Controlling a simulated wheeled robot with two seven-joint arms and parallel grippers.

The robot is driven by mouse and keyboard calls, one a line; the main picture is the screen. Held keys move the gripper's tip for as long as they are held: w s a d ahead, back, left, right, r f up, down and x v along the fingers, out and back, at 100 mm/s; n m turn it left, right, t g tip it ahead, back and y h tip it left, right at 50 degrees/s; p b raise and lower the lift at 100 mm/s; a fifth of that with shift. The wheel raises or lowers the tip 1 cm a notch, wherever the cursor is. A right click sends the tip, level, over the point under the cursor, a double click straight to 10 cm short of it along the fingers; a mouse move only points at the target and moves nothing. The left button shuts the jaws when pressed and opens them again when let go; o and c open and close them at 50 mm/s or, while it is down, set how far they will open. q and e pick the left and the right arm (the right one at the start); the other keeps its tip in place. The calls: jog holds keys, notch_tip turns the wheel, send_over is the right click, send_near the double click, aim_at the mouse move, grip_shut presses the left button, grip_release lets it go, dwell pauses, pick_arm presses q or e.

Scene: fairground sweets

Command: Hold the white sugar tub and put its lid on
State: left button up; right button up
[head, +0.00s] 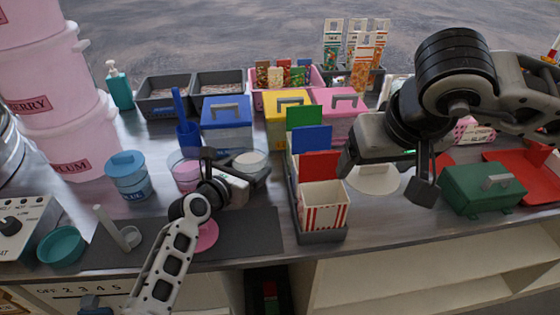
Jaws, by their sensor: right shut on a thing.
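The white sugar tub (251,160), a round tub with white contents, stands on the counter left of centre, partly hidden by my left gripper. My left gripper (236,166) is at the tub with its fingers spread, one on the left and one at the right front. I cannot tell whether they touch it. The white lid (374,180), a flat round disc, is right of centre under my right gripper (386,174). That gripper is shut on the lid, its fingers at either side. Its grip and the lid's height above the counter are unclear.
A popcorn-box rack (320,236) stands between the tub and lid. A pink tub (187,172) and blue tub (127,176) are left of the white tub. Coloured boxes, including a blue one (227,122), stand behind. A green box (482,190) is at right.

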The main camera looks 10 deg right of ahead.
jog(key=w+a+f+n+y, duration=0.1)
jog(key=w+a+f+n, duration=0.2)
jog(key=w+a, duration=1.65)
jog(key=shift+w+d+f, duration=0.1)
jog(key=shift+d+f, duration=0.05)
jog(key=shift+f, duration=0.75)
jog(key=shift+w+d+f, duration=0.1)
jog(key=shift+d+f, duration=0.05)
jog(key=shift+f, duration=0.8)
jog(key=shift+d+f, duration=0.15)
jog(key=shift+f, duration=0.75)
jog(key=shift+f, duration=0.15)
jog(key=o, duration=0.9)
